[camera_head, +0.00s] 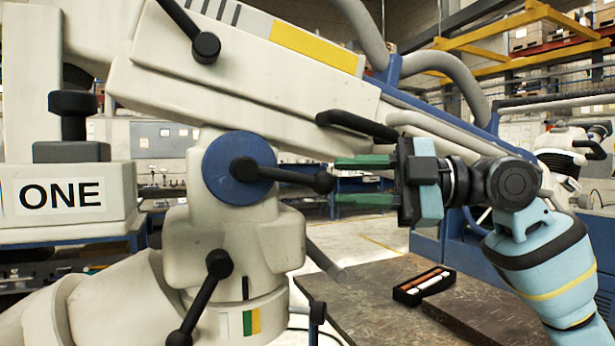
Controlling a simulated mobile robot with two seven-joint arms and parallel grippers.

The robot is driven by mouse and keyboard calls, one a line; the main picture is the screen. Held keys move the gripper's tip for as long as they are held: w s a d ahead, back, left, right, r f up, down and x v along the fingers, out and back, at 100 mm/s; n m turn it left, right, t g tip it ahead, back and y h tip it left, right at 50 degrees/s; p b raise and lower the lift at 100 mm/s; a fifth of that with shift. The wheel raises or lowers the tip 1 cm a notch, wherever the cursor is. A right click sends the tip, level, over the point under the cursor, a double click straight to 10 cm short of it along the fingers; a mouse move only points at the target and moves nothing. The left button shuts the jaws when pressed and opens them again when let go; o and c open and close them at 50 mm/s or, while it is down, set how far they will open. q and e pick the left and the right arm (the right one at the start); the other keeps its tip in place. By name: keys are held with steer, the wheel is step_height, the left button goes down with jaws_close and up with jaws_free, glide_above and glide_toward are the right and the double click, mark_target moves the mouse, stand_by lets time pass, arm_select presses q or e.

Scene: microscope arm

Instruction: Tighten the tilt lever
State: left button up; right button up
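The cream microscope arm (262,88) fills the left and middle of the head view. On its blue round joint (222,185) is a black lever (285,175), likely the tilt lever, pointing right and slightly down to a rounded knob. My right gripper (338,181) comes in from the right, with its two green fingers apart, one above the other. The fingertips are just right of the knob, at about its height. The gap between the fingers looks empty; whether the knob reaches into it is hard to tell. My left gripper is not in view.
Other black levers are on the upper arm (200,42) and the lower joint (203,297). A black handle (357,126) juts out just above my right gripper. A dark table (372,296) below holds a small black tray (424,285).

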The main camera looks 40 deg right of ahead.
mark_target(323, 180)
steer(key=x, duration=0.2)
steer(key=p+x, duration=0.1)
steer(key=x, duration=0.1)
steer(key=shift+w+a+r, duration=0.1)
steer(key=shift+a+r, duration=0.15)
steer(key=shift+a, duration=0.05)
steer(key=shift+p+x, duration=0.4)
steer(key=shift+x, duration=0.35)
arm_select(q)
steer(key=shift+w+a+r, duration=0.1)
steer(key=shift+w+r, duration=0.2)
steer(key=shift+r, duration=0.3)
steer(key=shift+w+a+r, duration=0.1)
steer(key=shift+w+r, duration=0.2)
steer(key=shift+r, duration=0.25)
arm_select(e)
steer(key=shift+w+a+f, duration=0.15)
steer(key=shift+w+f, duration=0.05)
jaws_close()
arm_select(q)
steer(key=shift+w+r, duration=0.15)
